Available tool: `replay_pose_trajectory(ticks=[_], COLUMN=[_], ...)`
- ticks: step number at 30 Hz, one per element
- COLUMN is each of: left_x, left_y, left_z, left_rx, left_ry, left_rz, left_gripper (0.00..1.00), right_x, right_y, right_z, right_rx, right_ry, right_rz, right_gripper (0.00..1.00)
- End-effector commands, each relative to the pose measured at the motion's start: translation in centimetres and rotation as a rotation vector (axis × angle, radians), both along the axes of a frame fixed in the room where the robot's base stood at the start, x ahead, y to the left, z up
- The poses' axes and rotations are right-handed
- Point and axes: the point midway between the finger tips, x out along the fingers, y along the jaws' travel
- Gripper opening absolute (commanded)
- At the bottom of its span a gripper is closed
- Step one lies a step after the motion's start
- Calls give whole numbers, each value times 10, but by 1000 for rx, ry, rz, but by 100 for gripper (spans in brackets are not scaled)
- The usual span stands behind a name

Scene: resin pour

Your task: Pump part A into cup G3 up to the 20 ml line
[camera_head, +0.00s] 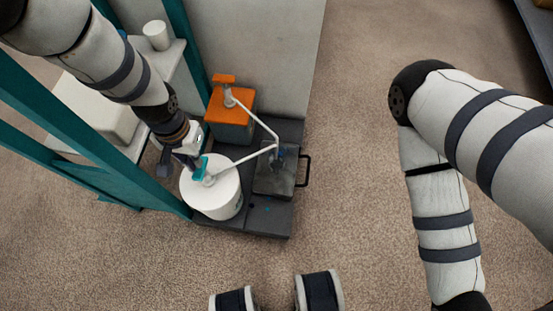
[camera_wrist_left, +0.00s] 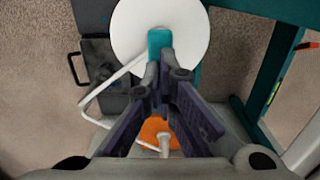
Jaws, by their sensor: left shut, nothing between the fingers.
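A white round drum (camera_head: 212,190) with a teal pump head (camera_head: 203,170) stands on a dark platform. My left gripper (camera_head: 188,160) is shut and empty, right at the teal pump head; I cannot tell whether it touches. In the left wrist view my left gripper (camera_wrist_left: 165,78) points at the teal pump head (camera_wrist_left: 159,42). An orange-topped container (camera_head: 232,112) with an orange pump head (camera_head: 224,79) stands behind. White spouts from both pumps meet over a grey square stand (camera_head: 273,182). A small dark shape under the spouts may be a cup; its markings are unreadable. My right gripper is out of view.
A black handle (camera_head: 307,171) sticks out on the stand's right side. Teal frame posts (camera_head: 80,130) and a shelf with a small white cylinder (camera_head: 156,35) are to the left. The carpet right of the platform is clear.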

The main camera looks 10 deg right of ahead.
Motion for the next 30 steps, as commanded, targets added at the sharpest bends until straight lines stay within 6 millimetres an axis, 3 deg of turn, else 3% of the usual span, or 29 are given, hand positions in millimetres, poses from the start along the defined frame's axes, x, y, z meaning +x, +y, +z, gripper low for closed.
replay_pose_trajectory(ticks=[23,30], left_x=[0,-1], left_y=[0,0], left_z=[-13,-24], left_rx=[0,1], left_ry=[0,2], left_rz=[0,0], left_gripper=[0,0], right_x=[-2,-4], right_y=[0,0], right_z=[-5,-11], right_rx=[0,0], right_ry=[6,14], right_rz=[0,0], right_gripper=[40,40])
